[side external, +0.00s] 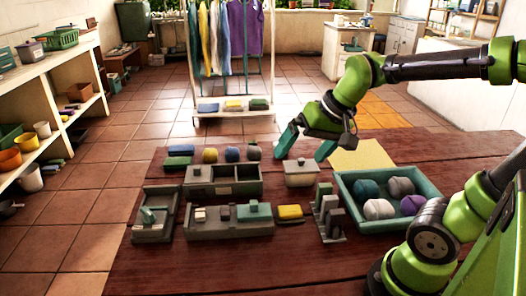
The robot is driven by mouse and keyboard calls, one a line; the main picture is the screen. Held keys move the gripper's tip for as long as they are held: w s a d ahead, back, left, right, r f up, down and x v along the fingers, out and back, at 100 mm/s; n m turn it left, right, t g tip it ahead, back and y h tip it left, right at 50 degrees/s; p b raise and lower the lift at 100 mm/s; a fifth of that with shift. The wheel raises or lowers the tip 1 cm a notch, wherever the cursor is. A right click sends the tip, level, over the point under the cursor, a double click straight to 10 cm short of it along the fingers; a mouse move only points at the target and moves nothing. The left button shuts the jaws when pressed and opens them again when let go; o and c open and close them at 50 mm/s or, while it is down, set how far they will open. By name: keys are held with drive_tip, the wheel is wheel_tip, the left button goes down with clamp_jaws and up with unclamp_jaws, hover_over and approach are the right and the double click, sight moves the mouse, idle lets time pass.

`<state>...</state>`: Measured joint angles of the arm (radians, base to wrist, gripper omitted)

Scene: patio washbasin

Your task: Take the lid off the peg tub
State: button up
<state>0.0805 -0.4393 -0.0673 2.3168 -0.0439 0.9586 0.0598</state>
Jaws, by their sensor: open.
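A small pale grey tub (300,178) with a lid (300,166) on it stands mid-table; it looks like the peg tub, though no pegs show. A small knob seems to sit on top of the lid. My gripper (303,154) is open, with its teal fingers pointing down, and nothing shows between them. It appears just above or behind the tub in this view; the exact gap cannot be told.
A teal tray (343,203) with several yarn-like balls is to the right. Grey compartment boxes (223,189) stand left, with an upright grey rack (328,222) in front and a yellow sheet (362,155) behind. Balls (232,154) line the back. Bare wood lies at the front.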

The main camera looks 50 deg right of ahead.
drive_tip(key=w+d+m+g, duration=0.2)
drive_tip(key=w+d+m, duration=0.3)
drive_tip(key=d, duration=0.1)
drive_tip(key=m+g+h, duration=0.1)
drive_tip(key=m+g, duration=0.2)
drive_tip(key=m, duration=1.2)
hover_over(301, 159)
wheel_tip(301, 159, down, 18)
drive_tip(key=shift+r, duration=0.2)
drive_tip(key=shift+c, duration=0.3)
drive_tip(key=c, duration=1)
drive_tip(key=shift+r, duration=0.15)
